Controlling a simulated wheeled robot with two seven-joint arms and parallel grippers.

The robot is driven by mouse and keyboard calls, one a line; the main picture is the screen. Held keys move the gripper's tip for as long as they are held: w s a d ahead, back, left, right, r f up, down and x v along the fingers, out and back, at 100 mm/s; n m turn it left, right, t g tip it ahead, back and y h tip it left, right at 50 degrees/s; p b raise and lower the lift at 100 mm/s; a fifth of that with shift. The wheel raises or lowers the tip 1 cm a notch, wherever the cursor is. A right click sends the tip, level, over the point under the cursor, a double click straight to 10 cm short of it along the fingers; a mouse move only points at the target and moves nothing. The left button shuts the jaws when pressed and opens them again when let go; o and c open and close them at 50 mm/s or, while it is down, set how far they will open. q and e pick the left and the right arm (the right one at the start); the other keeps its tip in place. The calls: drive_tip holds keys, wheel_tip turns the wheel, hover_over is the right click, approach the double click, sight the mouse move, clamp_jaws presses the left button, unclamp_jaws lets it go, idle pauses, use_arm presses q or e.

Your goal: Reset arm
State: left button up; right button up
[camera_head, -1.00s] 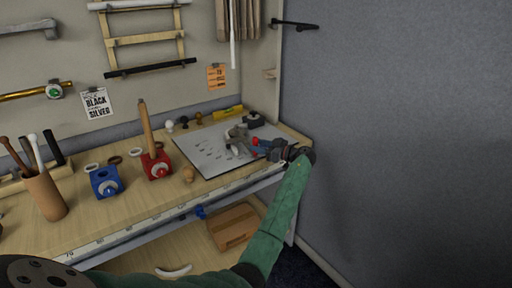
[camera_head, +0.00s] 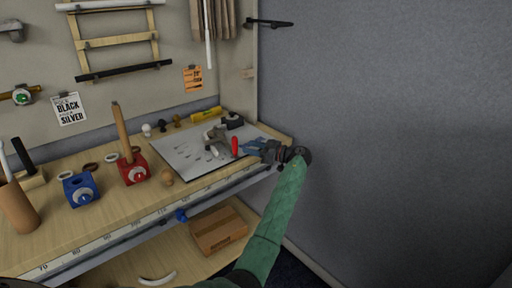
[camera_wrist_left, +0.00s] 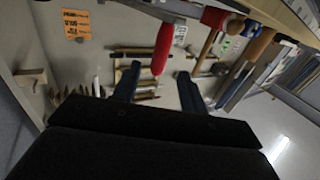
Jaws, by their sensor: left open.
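My left gripper (camera_head: 258,150) is at the right end of the workbench, in front of the light grey board (camera_head: 190,165). Its two fingers also show in the left wrist view (camera_wrist_left: 158,85), spread apart with nothing clamped between them. A red handle (camera_head: 235,146) stands just left of the fingertips, beside a grey metal tool (camera_head: 213,136) on the board. In the left wrist view the red handle (camera_wrist_left: 163,48) appears beyond the gap between the fingers. My right gripper is not in view.
The bench (camera_head: 110,215) also carries a red block (camera_head: 133,170) with a wooden handle, a blue block (camera_head: 80,190) and a brown cup (camera_head: 17,207). A wooden box (camera_head: 218,230) sits on the lower shelf. A grey wall (camera_head: 390,120) stands right of the bench.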

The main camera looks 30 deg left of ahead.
use_arm(q)
drive_tip(key=shift+m, duration=0.3)
drive_tip(key=s+d+r+m+t+h, duration=0.2)
drive_tip(key=d+r+m+t+h, duration=0.2)
drive_tip(key=d+m+t+h, duration=0.7)
drive_tip(key=s+d+f+m+h, duration=0.2)
drive_tip(key=s+d+f+m, duration=0.1)
drive_tip(key=s, duration=0.2)
drive_tip(key=s+d+f+m+g+h, duration=0.1)
drive_tip(key=s+d+f+m, duration=0.1)
drive_tip(key=s+d, duration=0.25)
drive_tip(key=s+d+f+m+h, duration=0.2)
drive_tip(key=s+d+f+m, duration=0.1)
drive_tip(key=s, duration=0.3)
drive_tip(key=s+d+f+g+h, duration=0.1)
drive_tip(key=s+d+f+g, duration=0.1)
drive_tip(key=s+f, duration=0.5)
drive_tip(key=s+d+f+m+g+h, duration=0.1)
drive_tip(key=s+f, duration=0.7)
drive_tip(key=s, duration=1.2)
drive_tip(key=s+d+f+g+h, duration=0.1)
drive_tip(key=s+d+f+g, duration=0.2)
drive_tip(key=s+f, duration=0.4)
drive_tip(key=s, duration=0.6)
drive_tip(key=shift+s+d+f+g, duration=0.15)
drive_tip(key=shift+s+f+g, duration=0.1)
drive_tip(key=shift+g, duration=0.15)
